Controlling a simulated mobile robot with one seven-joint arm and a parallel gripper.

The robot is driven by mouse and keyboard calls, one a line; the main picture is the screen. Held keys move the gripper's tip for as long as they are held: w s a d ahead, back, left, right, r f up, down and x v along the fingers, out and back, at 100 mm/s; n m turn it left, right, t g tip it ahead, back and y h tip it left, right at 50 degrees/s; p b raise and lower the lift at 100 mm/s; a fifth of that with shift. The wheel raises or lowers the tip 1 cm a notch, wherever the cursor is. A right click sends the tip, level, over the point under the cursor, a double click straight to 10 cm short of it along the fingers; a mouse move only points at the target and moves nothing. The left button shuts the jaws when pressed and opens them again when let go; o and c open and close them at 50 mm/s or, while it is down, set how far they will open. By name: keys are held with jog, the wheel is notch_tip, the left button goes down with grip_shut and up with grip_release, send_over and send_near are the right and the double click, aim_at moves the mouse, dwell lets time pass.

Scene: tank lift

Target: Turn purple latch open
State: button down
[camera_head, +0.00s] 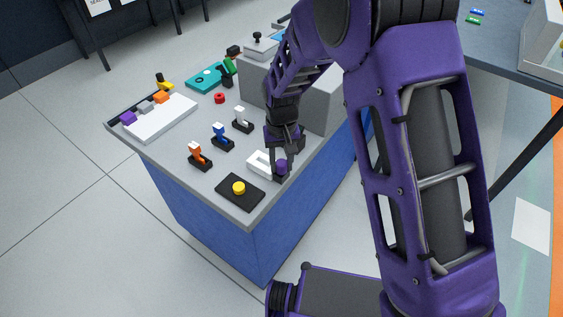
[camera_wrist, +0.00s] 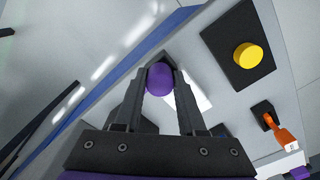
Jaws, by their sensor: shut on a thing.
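The purple latch (camera_head: 281,167) stands near the right front edge of the grey tabletop, with a dark base and a white piece (camera_head: 259,163) beside it. My gripper (camera_head: 283,160) reaches down from above, shut on the latch's round purple knob. In the wrist view, the purple knob (camera_wrist: 160,79) sits between the two dark fingertips (camera_wrist: 160,90). The white piece (camera_wrist: 187,100) shows partly behind the right finger. The fingers hide much of the latch's base, so I cannot tell how far it is turned.
A black pad with a yellow button (camera_head: 239,188) lies in front of the latch. Orange (camera_head: 198,153), blue (camera_head: 221,136) and white (camera_head: 241,120) switches stand to the left. A large grey box (camera_head: 320,103) stands behind my gripper. The blue-sided counter (camera_head: 290,225) drops away at right.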

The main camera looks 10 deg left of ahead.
aim_at(281, 162)
jog(key=shift+w+a+r, duration=0.1)
jog(key=shift+w+a, duration=0.05)
jog(key=c, duration=0.7)
grip_release()
jog(key=shift+o, duration=1)
notch_tip(281, 162, up, 17)
jog(key=p, duration=0.1)
jog(key=shift+r+p, duration=0.15)
jog(key=shift+p, duration=0.2)
